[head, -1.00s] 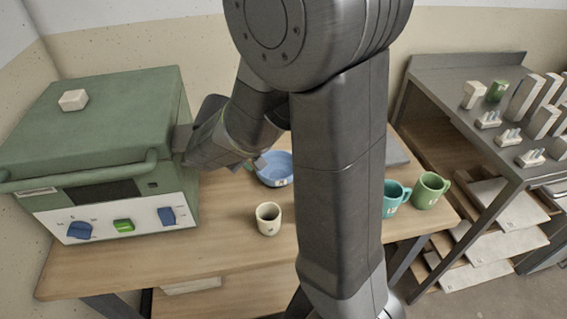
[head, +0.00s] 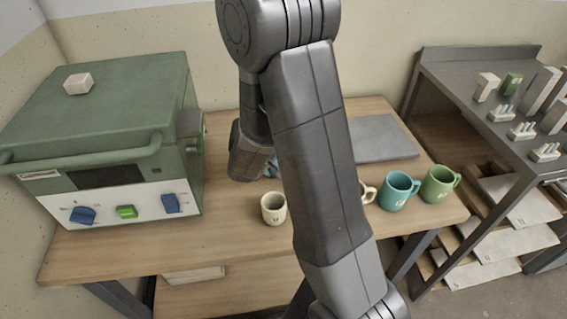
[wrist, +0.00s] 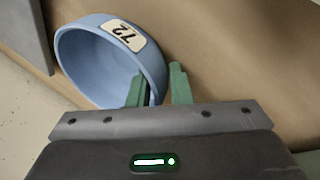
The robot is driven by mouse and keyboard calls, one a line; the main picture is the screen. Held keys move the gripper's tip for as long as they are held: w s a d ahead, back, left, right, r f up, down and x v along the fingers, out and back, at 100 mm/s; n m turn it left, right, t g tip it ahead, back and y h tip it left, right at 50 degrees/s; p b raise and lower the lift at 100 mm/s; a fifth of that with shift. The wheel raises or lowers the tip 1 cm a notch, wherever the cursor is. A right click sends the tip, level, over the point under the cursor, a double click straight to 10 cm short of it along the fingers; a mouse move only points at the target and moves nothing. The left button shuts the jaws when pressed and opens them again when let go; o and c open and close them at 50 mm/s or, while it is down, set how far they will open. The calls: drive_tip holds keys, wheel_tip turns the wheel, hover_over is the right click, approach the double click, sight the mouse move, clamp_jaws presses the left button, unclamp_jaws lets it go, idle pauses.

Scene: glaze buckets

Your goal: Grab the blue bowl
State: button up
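The blue bowl (wrist: 85,60), with a white label reading 72, fills the upper left of the wrist view. In the head view, only a small blue patch of the bowl (head: 272,170) shows beside my arm; the rest is hidden. My gripper (wrist: 160,85) has its two green fingers apart. One finger overlaps the bowl's near right wall in the picture and the other is just right of it, with part of the wall showing between them. I cannot tell whether either finger touches it.
A cream cup (head: 273,208) stands close in front of the bowl. Another cream cup, partly hidden by my arm, a teal mug (head: 398,191) and a green mug (head: 440,183) stand to the right. A green kiln (head: 110,130) is at left. A grey slab (head: 380,138) lies behind.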

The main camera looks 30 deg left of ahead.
drive_tip(key=shift+w+f, duration=0.2)
drive_tip(key=shift+f, duration=0.2)
clamp_jaws()
